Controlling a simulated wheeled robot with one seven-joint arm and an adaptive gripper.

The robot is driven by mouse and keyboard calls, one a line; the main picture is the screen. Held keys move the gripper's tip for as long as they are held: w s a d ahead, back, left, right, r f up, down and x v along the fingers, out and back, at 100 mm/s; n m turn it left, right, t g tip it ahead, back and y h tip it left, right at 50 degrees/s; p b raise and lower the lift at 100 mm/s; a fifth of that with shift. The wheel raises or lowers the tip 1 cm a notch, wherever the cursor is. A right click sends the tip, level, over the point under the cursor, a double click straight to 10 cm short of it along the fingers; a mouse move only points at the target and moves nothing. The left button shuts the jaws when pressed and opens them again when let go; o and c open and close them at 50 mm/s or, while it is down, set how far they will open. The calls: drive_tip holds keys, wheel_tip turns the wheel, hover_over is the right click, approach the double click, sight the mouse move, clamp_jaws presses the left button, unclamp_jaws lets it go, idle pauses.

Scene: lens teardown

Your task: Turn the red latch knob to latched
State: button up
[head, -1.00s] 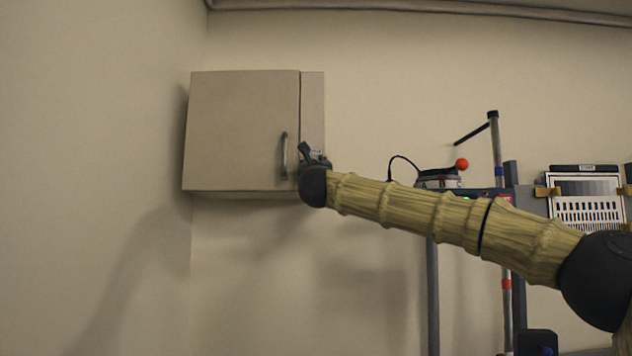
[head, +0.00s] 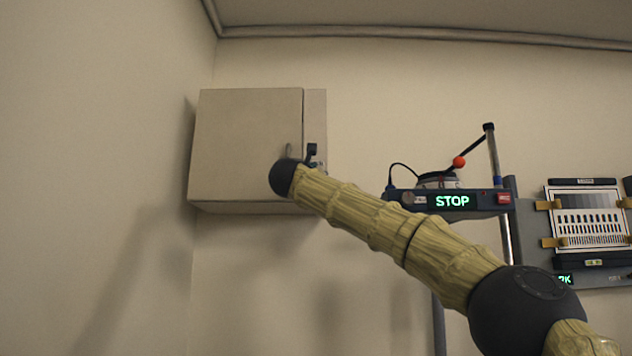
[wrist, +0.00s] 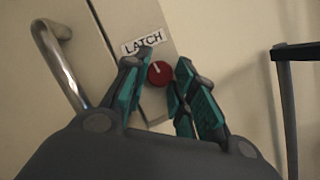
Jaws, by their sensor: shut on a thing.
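The red latch knob (wrist: 160,74) is on the narrow strip beside the cabinet door, below a white LATCH label (wrist: 143,41). A short white mark on the knob points up and slightly left. My gripper (wrist: 163,66) has its teal-padded fingers on either side of the knob, shut on it. In the head view my gripper (head: 312,156) is at the right edge of the beige cabinet (head: 245,145), and my wrist hides the knob there. The cabinet door looks closed.
The metal door handle (wrist: 63,65) is close to my left finger in the wrist view. To the right, a stand carries a STOP display (head: 452,201) and a red ball (head: 458,162). A test chart panel (head: 588,215) is farther right. The wall below the cabinet is clear.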

drive_tip(key=shift+r+m+h, duration=0.1)
drive_tip(key=shift+m+h, duration=0.2)
drive_tip(key=shift+m, duration=0.5)
drive_tip(key=shift+g, duration=0.4)
drive_tip(key=o, duration=1)
drive_tip(key=shift+d, duration=0.1)
drive_tip(key=shift+o, duration=0.2)
drive_tip(key=shift+s, duration=0.1)
drive_tip(key=v, duration=1.2)
